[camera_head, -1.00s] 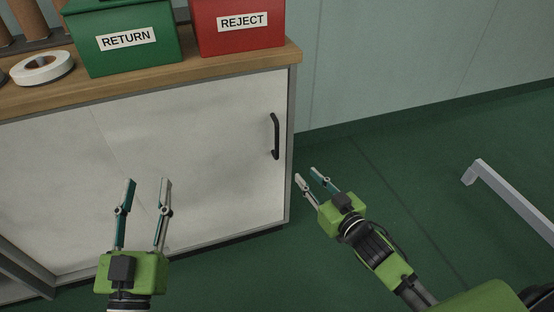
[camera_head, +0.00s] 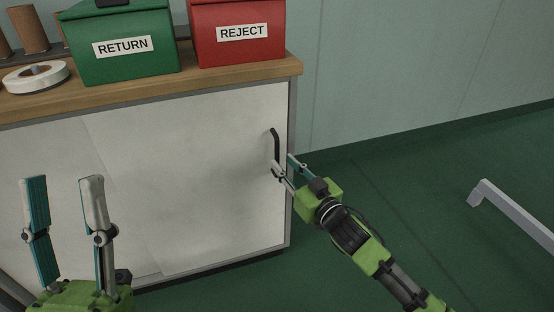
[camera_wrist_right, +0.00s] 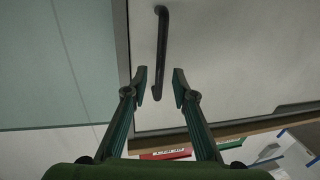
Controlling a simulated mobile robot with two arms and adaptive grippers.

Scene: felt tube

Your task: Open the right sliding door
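The right sliding door (camera_head: 200,160) is a pale panel on the cabinet front, with its right edge at the cabinet's right side frame. Its black vertical bar handle (camera_head: 275,143) is near that edge. My right gripper (camera_head: 282,162) is open at the handle's lower part in the head view, its fingers apart. In the right wrist view the handle (camera_wrist_right: 162,45) runs down to the gap between the open fingertips (camera_wrist_right: 160,80); I cannot tell whether they touch it. My left gripper (camera_head: 62,180) is open and empty in front of the cabinet, at lower left.
On the wooden cabinet top (camera_head: 220,78) stand a green RETURN bin (camera_head: 125,65), a red REJECT bin (camera_head: 240,50) and a white roll (camera_head: 35,78). A grey metal rail (camera_head: 515,212) stands at right.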

